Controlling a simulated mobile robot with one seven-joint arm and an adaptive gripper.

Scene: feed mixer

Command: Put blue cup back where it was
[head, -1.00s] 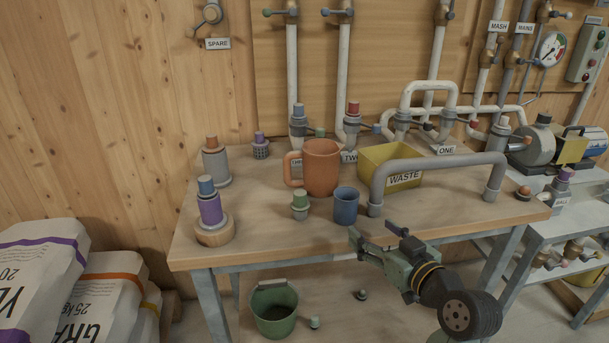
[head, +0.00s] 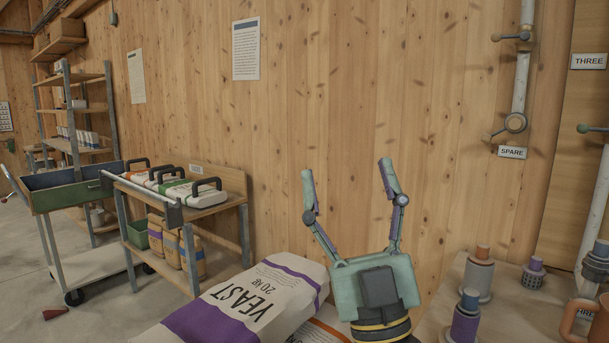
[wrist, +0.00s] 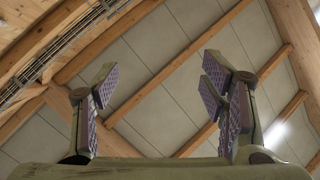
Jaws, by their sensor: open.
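The blue cup is not in view now. My gripper (head: 348,178) is raised in front of the wooden wall in the head view, with its fingers pointing up. It is open and empty. At the right edge of the head view, part of the orange mug (head: 598,325) shows on the workbench (head: 440,310).
Several capped cylinders, one grey (head: 479,276) and one purple (head: 465,322), stand on the workbench at right. A yeast sack (head: 250,300) lies below my gripper at left. A green cart (head: 70,190) and a shelf table (head: 200,205) stand further left, with open floor beside them.

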